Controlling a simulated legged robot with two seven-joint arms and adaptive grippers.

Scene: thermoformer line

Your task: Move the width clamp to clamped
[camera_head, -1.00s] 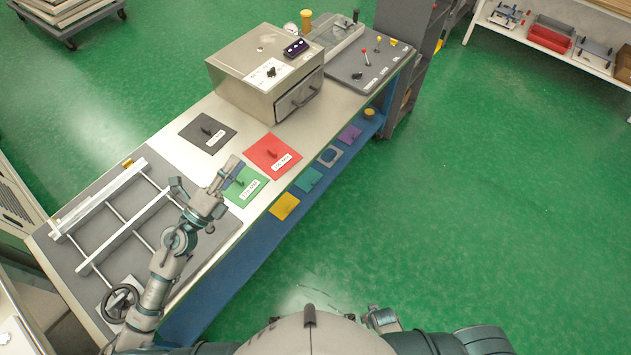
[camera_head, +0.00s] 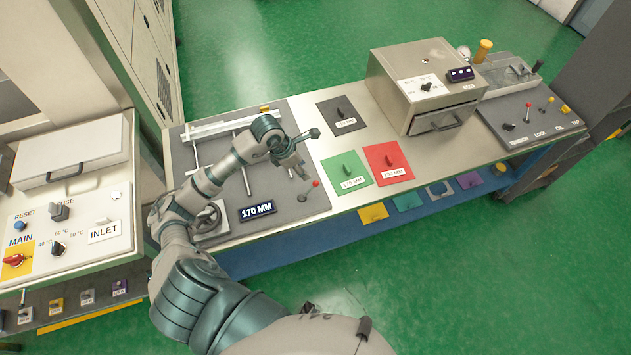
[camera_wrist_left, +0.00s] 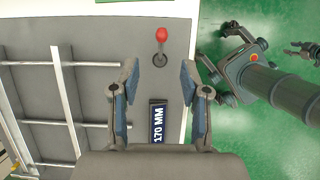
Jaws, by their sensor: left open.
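The width clamp appears to be the short lever with a red knob (camera_head: 315,183) on the grey width-gauge plate (camera_head: 318,205). In the left wrist view its red knob (camera_wrist_left: 161,35) stands above a dark round base, ahead of the fingers. My left gripper (camera_head: 301,172) is just above and left of the lever in the head view. In the left wrist view my left gripper (camera_wrist_left: 158,83) is open and empty, its fingers apart, the lever beyond the gap between them. A display (camera_head: 257,211) reads 170 MM. My right gripper (camera_wrist_left: 303,50) shows small at the right edge; its jaw state is unclear.
Black (camera_head: 343,115), green (camera_head: 347,178) and red (camera_head: 388,170) plates lie to the right, before a metal oven box (camera_head: 400,85). A control panel (camera_head: 70,225) stands left.

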